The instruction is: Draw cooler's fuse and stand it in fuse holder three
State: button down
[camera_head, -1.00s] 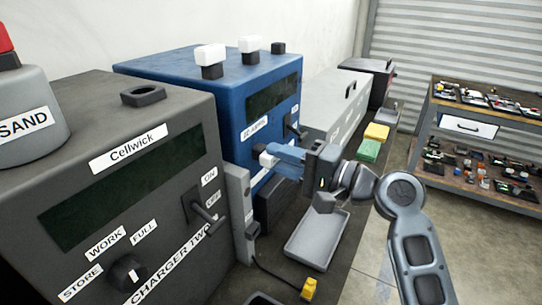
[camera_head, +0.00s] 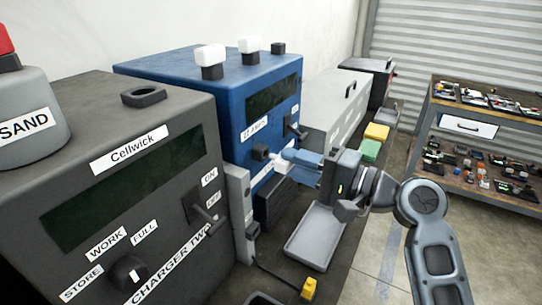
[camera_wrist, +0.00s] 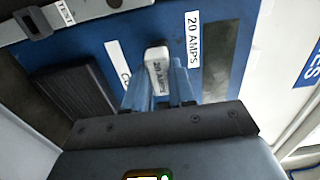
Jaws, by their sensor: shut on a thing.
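The blue unit (camera_head: 170,72) carries a 20 AMPS label on its front. My gripper (camera_head: 285,161) is shut on a white fuse (camera_wrist: 157,72) marked 20 AMPS, seen end-on between the fingers in the wrist view. In the head view the fuse's tip is just right of a black socket (camera_head: 260,151) on the unit's front; a small gap seems to show. Three holders stand on the unit's top: the left (camera_head: 212,72) and middle (camera_head: 250,58) ones hold white fuses, and the far right black one (camera_head: 278,48) shows no white fuse.
A dark charger (camera_head: 120,170) stands at the near left with switches jutting out. A grey tray (camera_head: 314,236) lies on the bench below my gripper. A light grey box (camera_head: 335,100) stands beyond the blue unit, near yellow (camera_head: 377,131) and green (camera_head: 369,150) blocks. A shelf cart (camera_head: 470,105) stands right.

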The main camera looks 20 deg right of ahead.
jog(key=shift+v, duration=1.45)
